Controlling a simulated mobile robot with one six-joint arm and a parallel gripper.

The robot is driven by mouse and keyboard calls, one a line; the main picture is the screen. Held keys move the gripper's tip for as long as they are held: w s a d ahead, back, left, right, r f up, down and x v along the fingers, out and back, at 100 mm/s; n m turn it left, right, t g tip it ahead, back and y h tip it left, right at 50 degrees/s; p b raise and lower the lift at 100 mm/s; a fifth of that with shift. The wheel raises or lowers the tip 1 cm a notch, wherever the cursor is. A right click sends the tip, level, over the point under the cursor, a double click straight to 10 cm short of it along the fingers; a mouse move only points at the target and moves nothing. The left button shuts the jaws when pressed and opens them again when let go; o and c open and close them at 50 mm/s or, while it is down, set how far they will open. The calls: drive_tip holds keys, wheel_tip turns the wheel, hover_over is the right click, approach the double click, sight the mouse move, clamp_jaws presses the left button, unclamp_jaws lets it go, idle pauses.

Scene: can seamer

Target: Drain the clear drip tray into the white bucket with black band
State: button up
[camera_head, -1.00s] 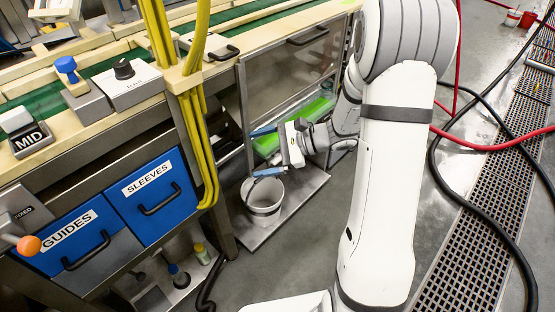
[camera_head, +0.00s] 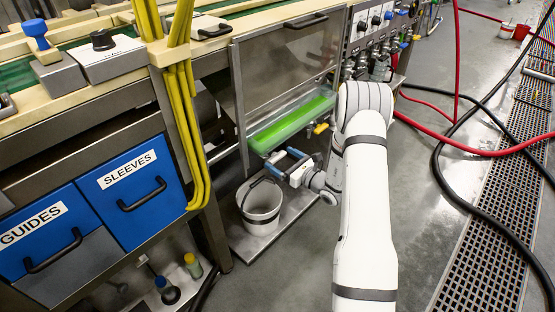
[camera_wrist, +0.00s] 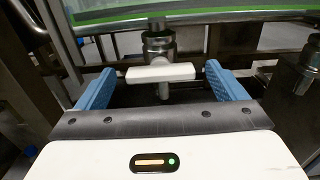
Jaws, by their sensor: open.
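The clear drip tray (camera_head: 293,124) with bright green liquid is under the machine's steel panel. Its underside edge crosses the top of the wrist view (camera_wrist: 200,14). Below it there, a metal drain valve (camera_wrist: 158,45) carries a white bar handle (camera_wrist: 160,73), lying crosswise. My gripper (camera_head: 284,159) is open, just below the tray in the head view. In the wrist view its blue fingers (camera_wrist: 159,78) stand on either side of the handle, with gaps. The white bucket (camera_head: 262,199) with a dark band stands upright below, slightly left of my gripper; its inside looks empty.
The bucket stands on a low metal shelf (camera_head: 245,240). Yellow cables (camera_head: 187,130) hang left of it, beside blue drawers (camera_head: 130,193). A yellow handle (camera_head: 321,128) is right of the tray. Red hoses (camera_head: 470,148) and a black hose (camera_head: 470,204) lie on the floor at right.

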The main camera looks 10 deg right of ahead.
drive_tip(key=shift+x, duration=1.3)
drive_tip(key=c, duration=1)
